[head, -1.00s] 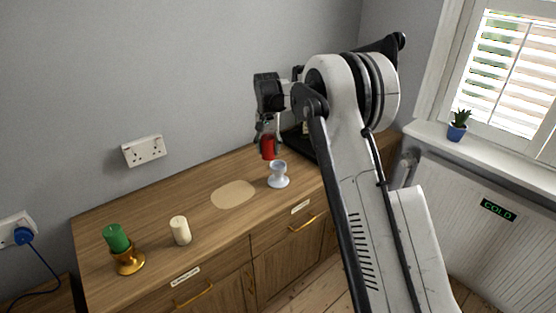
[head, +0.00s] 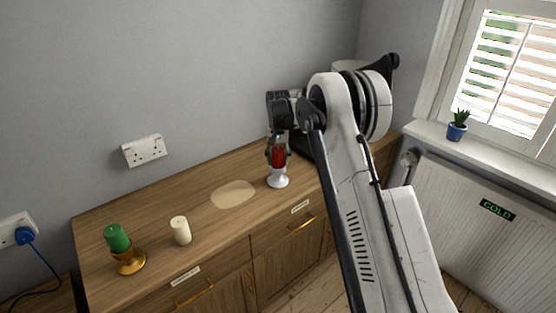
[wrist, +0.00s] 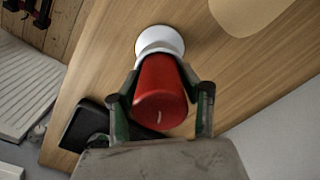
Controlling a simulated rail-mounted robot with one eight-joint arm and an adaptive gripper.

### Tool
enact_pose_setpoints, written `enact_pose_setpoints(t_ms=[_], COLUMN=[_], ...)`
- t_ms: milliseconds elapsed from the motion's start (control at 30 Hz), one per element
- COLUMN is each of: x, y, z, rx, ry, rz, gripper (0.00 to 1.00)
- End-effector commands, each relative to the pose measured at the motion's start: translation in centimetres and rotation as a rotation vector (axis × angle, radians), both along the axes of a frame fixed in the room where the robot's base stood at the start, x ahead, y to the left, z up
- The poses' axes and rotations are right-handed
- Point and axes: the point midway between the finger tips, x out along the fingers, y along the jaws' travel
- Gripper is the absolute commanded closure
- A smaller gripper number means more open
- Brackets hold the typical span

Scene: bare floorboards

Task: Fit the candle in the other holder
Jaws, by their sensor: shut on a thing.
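My gripper (head: 278,150) is shut on a red candle (head: 279,158), which it holds upright over the white holder (head: 277,182). The candle's lower end meets or overlaps the holder's cup in the head view; I cannot tell how deep it sits. In the wrist view the red candle (wrist: 160,90) is between the fingers with its wick towards the camera, and the white holder (wrist: 160,40) shows beyond it, its cup partly hidden. A green candle (head: 117,238) stands in a gold holder (head: 130,264) at the far left.
A cream candle (head: 180,230) stands loose on the wooden cabinet top (head: 205,222). A flat beige mat (head: 233,194) lies left of the white holder. A dark object (wrist: 85,125) is close by in the wrist view. The wall is behind.

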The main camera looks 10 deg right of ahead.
Motion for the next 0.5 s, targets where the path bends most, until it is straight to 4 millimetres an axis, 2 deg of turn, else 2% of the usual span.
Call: enact_pose_setpoints(t_ms=[100, 133, 233, 267, 500], x=[0.0, 0.0, 0.0, 0.0, 0.0], y=[0.01, 0.01, 0.01, 0.01, 0.01], z=[-0.39, -0.35, -0.29, -0.28, -0.24], rx=[0.0, 0.0, 0.0, 0.0, 0.0], ry=[0.0, 0.0, 0.0, 0.0, 0.0], rz=[0.0, 0.0, 0.0, 0.0, 0.0], gripper=[0.92, 0.58, 0.45, 0.42, 0.42])
